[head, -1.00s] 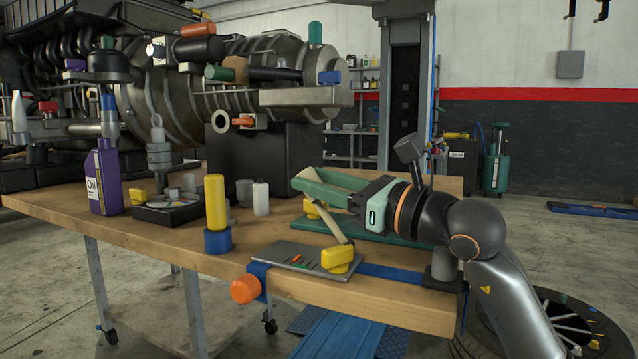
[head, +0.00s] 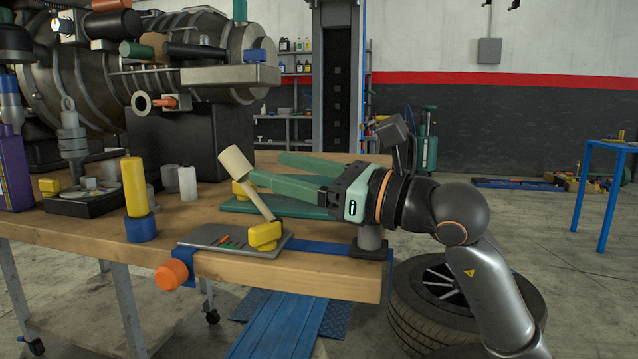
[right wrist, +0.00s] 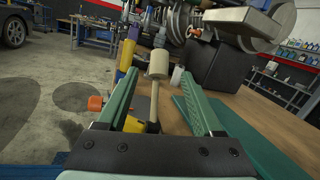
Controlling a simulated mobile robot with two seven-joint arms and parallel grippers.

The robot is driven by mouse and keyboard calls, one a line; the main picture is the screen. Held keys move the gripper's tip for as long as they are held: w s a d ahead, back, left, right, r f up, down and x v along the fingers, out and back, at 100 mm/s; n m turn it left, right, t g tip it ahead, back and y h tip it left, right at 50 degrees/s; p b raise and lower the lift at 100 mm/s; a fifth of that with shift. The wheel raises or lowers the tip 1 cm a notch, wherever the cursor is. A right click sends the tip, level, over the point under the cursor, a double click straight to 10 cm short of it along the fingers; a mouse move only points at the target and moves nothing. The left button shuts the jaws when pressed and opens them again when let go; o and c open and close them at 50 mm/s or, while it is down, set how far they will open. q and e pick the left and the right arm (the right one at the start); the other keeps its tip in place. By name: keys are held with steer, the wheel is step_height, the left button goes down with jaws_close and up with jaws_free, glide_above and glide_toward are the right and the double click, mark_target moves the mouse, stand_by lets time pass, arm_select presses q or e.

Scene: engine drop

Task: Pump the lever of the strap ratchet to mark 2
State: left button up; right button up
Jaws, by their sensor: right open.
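The strap ratchet is a grey plate (head: 205,236) on the table's front edge with a yellow block (head: 264,236) and small coloured marks. Its cream lever (head: 262,203) leans up and left to a thick knob (head: 236,162). A blue strap (head: 320,249) runs right from it; an orange knob (head: 171,274) is at the front. My right gripper (head: 268,168) is open beside the lever, right of its knob. In the right wrist view the knob (right wrist: 158,64) and lever appear between the spread fingers; I see no contact. My left gripper is not in view.
A yellow cylinder on a blue base (head: 141,230) stands left of the plate. A green tray-like panel (head: 280,209) lies behind the ratchet. A large engine (head: 190,60) fills the back left. A tire (head: 430,310) lies on the floor at right.

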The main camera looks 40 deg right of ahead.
steer(key=shift+b+v, duration=0.55)
steer(key=shift+v, duration=2.25)
